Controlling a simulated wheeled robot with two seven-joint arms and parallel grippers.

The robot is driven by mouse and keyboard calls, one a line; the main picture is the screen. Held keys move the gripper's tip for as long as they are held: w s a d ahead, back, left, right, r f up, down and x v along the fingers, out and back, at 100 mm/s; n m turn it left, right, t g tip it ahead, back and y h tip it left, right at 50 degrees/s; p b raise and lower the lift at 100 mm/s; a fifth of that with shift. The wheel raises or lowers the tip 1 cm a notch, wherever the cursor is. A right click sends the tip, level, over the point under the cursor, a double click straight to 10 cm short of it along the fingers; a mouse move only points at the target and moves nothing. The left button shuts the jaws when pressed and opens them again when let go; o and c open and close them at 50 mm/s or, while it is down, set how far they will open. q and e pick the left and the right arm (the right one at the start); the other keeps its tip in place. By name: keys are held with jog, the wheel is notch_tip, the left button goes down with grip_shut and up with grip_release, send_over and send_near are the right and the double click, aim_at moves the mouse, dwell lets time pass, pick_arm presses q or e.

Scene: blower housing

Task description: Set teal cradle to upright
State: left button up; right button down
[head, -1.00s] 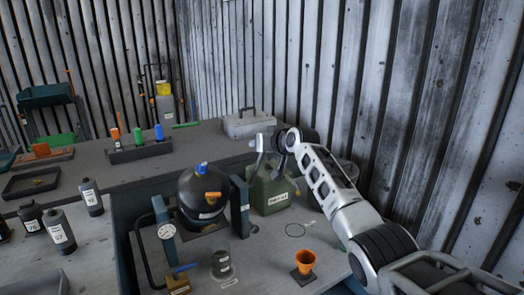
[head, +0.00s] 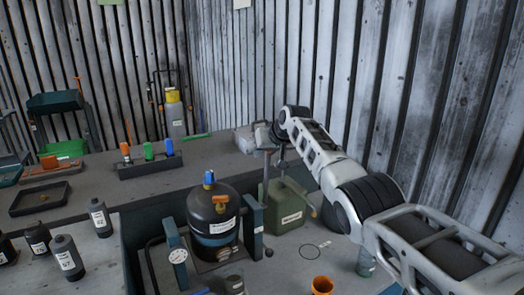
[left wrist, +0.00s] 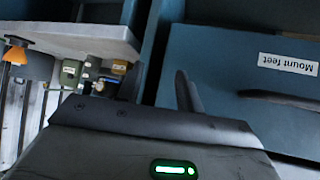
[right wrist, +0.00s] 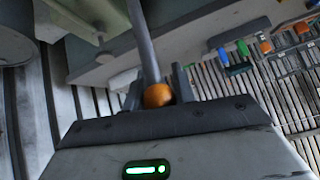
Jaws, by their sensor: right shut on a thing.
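The teal cradle (head: 251,217) has posts on both sides of a black rounded vessel (head: 205,217). The vessel stands about upright, with a blue cap (head: 209,178) on top and an orange fitting below it. A grey lever (head: 268,205) rises beside the right post. My right gripper (head: 275,142) is at the lever's top. In the right wrist view it is shut on the lever's orange knob (right wrist: 158,95). My left gripper (left wrist: 158,92) is open and empty, facing a blue drawer front labelled "Mount feet"; it is outside the head view.
A green jerrycan (head: 285,208) stands right behind the lever. Dark bottles (head: 67,258) stand at the left. Corrugated walls close off the back and right.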

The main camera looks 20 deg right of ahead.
pick_arm(q)
jog(key=shift+w+a, duration=0.1)
jog(key=shift+w, duration=0.15)
dwell(1.5)
jog(key=shift+f, duration=0.1)
jog(key=c, duration=0.6)
jog(key=w+d+r+m+h, duration=0.1)
jog(key=d+m, duration=0.1)
jog(key=d, duration=0.1)
jog(key=w+d+r+m+g+h, duration=0.1)
jog(key=d+m, duration=0.2)
jog(key=w+d+r+m+h, duration=0.1)
jog(key=w+d+m, duration=0.1)
jog(key=d, duration=0.1)
jog(key=shift+r+m, duration=0.3)
jog(key=shift+m, duration=0.1)
grip_shut()
jog(key=m+t+h, duration=0.1)
jog(key=m+t, duration=0.5)
jog(key=m, duration=2.5)
send_near(209, 174)
jog(key=shift+n, duration=0.3)
jog(key=x, duration=0.5)
jog(key=shift+w+f, duration=0.2)
jog(key=shift+w, duration=0.05)
jog(key=shift+w+d, duration=0.3)
jog(key=shift+w, duration=0.3)
